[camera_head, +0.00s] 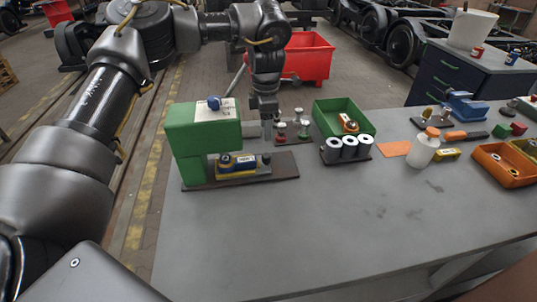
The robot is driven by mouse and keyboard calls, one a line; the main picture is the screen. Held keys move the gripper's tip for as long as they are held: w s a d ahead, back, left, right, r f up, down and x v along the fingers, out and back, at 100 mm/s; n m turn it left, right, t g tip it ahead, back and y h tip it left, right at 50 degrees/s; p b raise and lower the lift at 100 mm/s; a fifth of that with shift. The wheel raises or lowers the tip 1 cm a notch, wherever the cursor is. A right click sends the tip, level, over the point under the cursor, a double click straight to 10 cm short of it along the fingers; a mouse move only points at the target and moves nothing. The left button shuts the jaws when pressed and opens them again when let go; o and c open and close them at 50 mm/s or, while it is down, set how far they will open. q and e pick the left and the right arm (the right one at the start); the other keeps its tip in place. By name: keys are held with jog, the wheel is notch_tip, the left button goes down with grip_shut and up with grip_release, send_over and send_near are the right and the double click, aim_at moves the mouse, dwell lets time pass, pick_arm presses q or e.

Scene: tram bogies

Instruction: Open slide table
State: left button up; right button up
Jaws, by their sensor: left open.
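A green bench machine (205,130) stands at the left end of the grey table on a dark base plate. A small blue and yellow slide unit (243,166), which looks like the slide table, sits low in front of it under the green overhang. My left gripper (267,130) points down just right of and behind the green head. Its jaws are open, and the lower part of the fingers is hard to make out. It appears apart from the slide unit. My right gripper is out of view.
Small red-based posts (281,137) stand close to the left gripper. A green bin (342,113), grey rolls (349,149), a white bottle (423,151) and an orange tray (503,166) stand farther right. The table (300,230) is clear in front.

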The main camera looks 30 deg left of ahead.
aim_at(266, 155)
pick_arm(q)
notch_tip(266, 155, down, 10)
jog(key=shift+r+p, duration=0.25)
jog(key=shift+p, duration=0.65)
jog(key=shift+f, duration=0.6)
grip_shut()
